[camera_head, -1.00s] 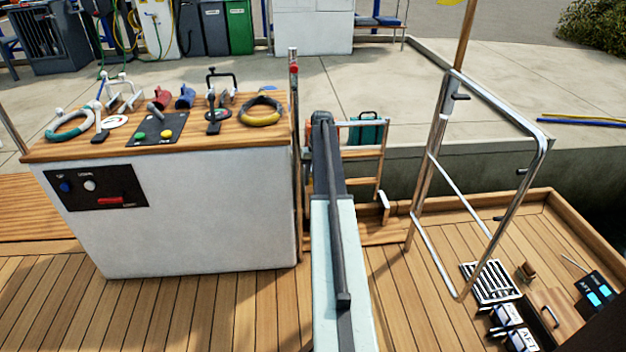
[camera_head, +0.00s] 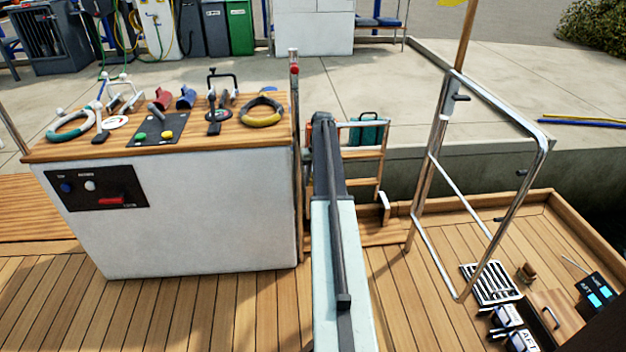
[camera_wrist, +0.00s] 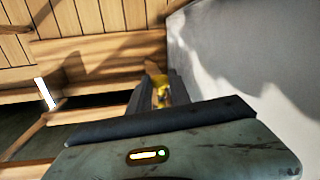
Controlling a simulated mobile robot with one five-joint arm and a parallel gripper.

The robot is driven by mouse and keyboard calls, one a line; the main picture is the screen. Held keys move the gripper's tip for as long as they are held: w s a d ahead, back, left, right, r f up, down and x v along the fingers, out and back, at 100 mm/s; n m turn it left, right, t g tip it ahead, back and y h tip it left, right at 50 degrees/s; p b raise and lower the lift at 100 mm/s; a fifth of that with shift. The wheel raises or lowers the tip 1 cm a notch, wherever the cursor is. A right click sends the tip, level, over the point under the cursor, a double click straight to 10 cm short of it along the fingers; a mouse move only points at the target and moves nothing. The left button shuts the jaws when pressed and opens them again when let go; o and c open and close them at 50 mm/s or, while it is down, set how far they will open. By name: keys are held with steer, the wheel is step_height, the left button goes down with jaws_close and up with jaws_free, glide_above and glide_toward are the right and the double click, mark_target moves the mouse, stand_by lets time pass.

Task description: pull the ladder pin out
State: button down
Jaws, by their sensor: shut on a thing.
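The boarding ladder (camera_head: 362,154), with wooden steps and pale rails, stands at the deck edge just right of my arm in the head view. In the wrist view my gripper (camera_wrist: 160,95) is shut on a small yellow piece (camera_wrist: 162,88), which looks like the ladder pin. Dark fingers flank it and hide most of it. I cannot tell how far it sits in its hole. In the head view my arm hides the gripper and the pin.
The white console (camera_head: 190,215) with a wooden top stands close left of my arm. A bent steel rail frame (camera_head: 520,172) stands on the right. A teal case (camera_head: 366,130) is on the quay behind the ladder.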

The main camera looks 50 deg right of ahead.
steer(key=shift+a, duration=0.1)
stand_by(0.3)
steer(key=s+a, duration=0.2)
steer(key=s, duration=0.1)
steer(key=shift+a, duration=0.3)
steer(key=c, duration=1.2)
jaws_free()
steer(key=shift+d, duration=0.1)
step_height(320, 180, up, 8)
steer(key=p, duration=0.8)
steer(key=shift+s+d, duration=0.3)
steer(key=shift+d, duration=0.15)
